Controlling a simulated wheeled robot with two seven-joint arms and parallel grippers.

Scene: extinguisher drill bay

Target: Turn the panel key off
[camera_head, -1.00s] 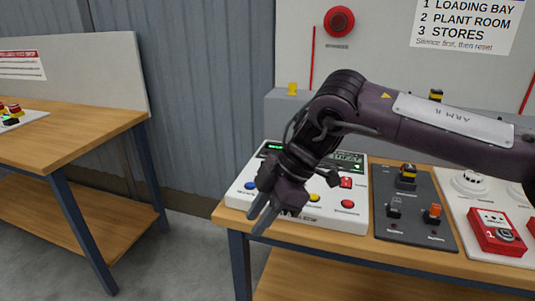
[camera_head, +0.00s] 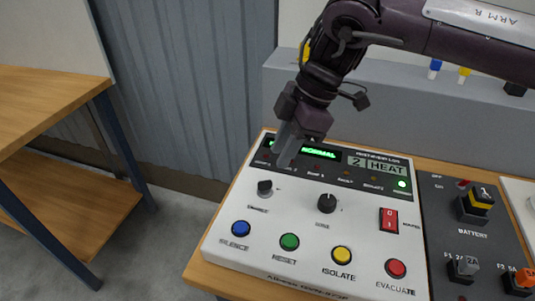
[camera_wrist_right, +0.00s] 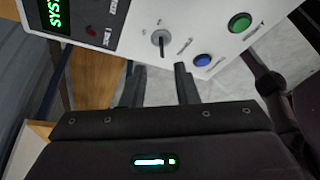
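The white control panel (camera_head: 310,262) lies on the workbench. Its small key switch (camera_head: 265,188), a dark key in a round metal collar, is at the panel's left, above the blue button. The key also shows in the right wrist view (camera_wrist_right: 161,42), in a silver collar, just beyond the fingertips. My right gripper (camera_head: 287,150) hangs over the panel's back left part, by the display and above the key in the picture. In the right wrist view its two fingers (camera_wrist_right: 159,72) are apart with nothing between them. My left gripper is not in view.
The panel also has a black knob (camera_head: 327,203), a red rocker switch (camera_head: 389,220) and blue, green, yellow and red buttons along its front. A dark battery board (camera_head: 440,225) stands to its right. Another wooden bench (camera_head: 50,100) is at the left, with floor between.

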